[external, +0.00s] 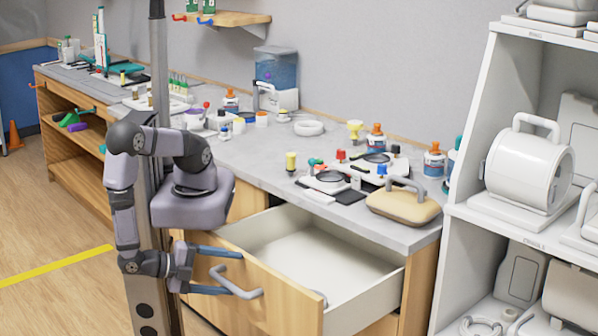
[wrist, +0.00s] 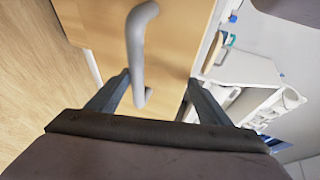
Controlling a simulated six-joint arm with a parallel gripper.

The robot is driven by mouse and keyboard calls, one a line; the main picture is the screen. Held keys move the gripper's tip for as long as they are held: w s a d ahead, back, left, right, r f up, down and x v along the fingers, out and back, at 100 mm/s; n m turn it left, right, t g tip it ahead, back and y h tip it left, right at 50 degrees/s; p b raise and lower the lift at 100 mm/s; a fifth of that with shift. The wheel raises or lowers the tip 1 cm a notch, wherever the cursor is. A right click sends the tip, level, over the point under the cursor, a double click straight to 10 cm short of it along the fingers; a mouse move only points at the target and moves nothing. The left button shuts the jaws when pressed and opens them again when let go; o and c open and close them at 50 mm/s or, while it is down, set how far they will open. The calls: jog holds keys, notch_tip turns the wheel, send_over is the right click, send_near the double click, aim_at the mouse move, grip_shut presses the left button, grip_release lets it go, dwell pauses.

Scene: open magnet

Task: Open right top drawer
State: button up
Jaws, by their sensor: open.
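The top drawer (external: 318,262) at the right end of the wooden counter is pulled out, and its white, empty-looking inside shows. Its wooden front (external: 284,298) carries a grey bar handle (external: 234,287). My gripper (external: 234,272) is at this front with its fingers spread, one above and one below the handle. In the wrist view my gripper (wrist: 158,80) is open, and the lower end of the handle (wrist: 138,55) sits between the fingertips, nearer the left one. I see a gap on the right side; contact on the left is unclear.
The grey countertop (external: 375,228) above holds bottles, small instruments and a tan case with a handle (external: 405,204). A white shelf unit (external: 462,212) with white equipment stands at the right. Open wooden floor (external: 60,235) with a yellow line lies at the left.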

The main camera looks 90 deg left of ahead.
jog(key=o, duration=0.7)
jog(key=shift+t+y, duration=0.3)
jog(key=shift+t, duration=0.3)
jog(key=r, duration=0.4)
jog(key=shift+w+a+r, duration=0.25)
jog(key=shift+w+r, duration=0.05)
jog(key=shift+w, duration=0.1)
jog(key=shift+r, duration=0.95)
jog(key=shift+g+h, duration=0.4)
jog(key=shift+g, duration=0.5)
jog(key=f, duration=0.3)
jog(key=s+f, duration=0.1)
jog(key=shift+d+f, duration=0.15)
jog(key=shift+d, duration=0.2)
jog(key=shift+c, duration=0.4)
jog(key=shift+s, duration=0.1)
